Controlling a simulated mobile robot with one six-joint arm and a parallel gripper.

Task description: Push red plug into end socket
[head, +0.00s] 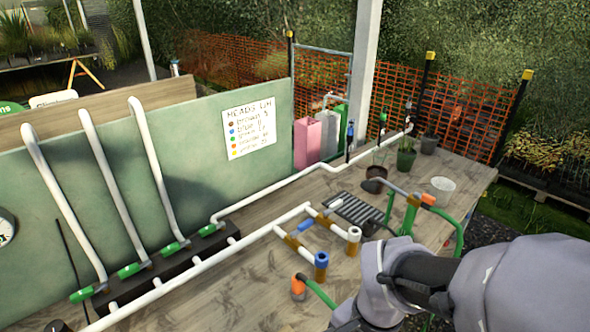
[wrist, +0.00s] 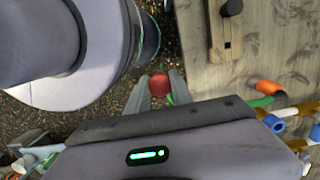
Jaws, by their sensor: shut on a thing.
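In the wrist view my gripper (wrist: 162,85) is shut on a small round red plug (wrist: 159,84), held between the two grey fingertips. A bit of green shows beside the plug. The plug is over dark gravelly ground just off the table's edge, apart from any pipe. In the head view, white pipework (head: 205,262) lies on the table, with a blue-collared upright end (head: 321,260) and a white upright end (head: 354,234). I cannot tell which opening is the end socket. My gripper and the plug are not clearly visible in the head view.
The wooden table (head: 270,300) carries a black grate (head: 352,212), pots (head: 406,160), an orange-ended green hose (head: 298,287) and a hose stand (head: 410,215). A green panel (head: 190,160) with a sign (head: 248,128) stands behind. Bare tabletop lies in front of the pipes.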

